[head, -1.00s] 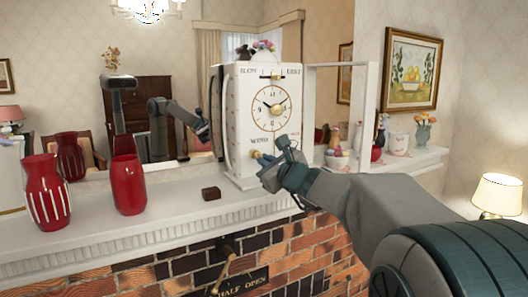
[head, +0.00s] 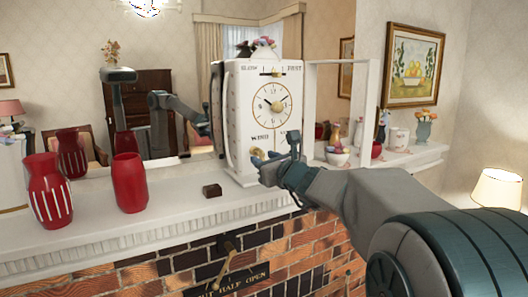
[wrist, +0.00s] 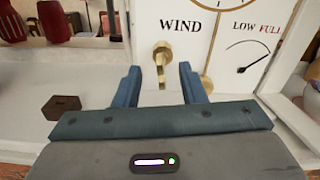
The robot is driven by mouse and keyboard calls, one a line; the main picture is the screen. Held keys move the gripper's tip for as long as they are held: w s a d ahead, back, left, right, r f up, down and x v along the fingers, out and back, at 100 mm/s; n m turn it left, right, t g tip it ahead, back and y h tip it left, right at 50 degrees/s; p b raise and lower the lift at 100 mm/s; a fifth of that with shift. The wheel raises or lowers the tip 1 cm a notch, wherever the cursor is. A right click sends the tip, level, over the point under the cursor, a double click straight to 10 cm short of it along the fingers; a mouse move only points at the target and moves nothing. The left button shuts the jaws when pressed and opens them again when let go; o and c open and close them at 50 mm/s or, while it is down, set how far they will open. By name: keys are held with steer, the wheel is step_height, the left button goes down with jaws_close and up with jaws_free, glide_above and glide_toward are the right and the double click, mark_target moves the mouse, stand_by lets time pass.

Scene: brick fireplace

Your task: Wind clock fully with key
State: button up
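A tall white clock (head: 236,110) stands upright on the mantel, its dial facing me. Under the word WIND a brass key (wrist: 162,56) sticks out of the clock face; its lower part hangs down between my fingers. The key also shows in the head view (head: 257,154). My gripper (wrist: 159,72) is open, with one blue finger on each side of the key and gaps visible on both sides. In the head view my gripper (head: 277,158) is at the clock's lower front. A LOW–FULL gauge (wrist: 250,55) is right of the key; its exact reading is unclear.
A small dark wooden block (head: 212,191) lies on the white mantel (head: 170,205) left of the clock. Red vases (head: 129,183) stand further left. A white frame (head: 339,65) is at the clock's right. A brass lever (head: 228,258) is on the bricks below.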

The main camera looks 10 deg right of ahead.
steer(key=shift+o, duration=0.9)
steer(key=v, duration=0.7)
stand_by(0.3)
steer(key=shift+r, duration=0.1)
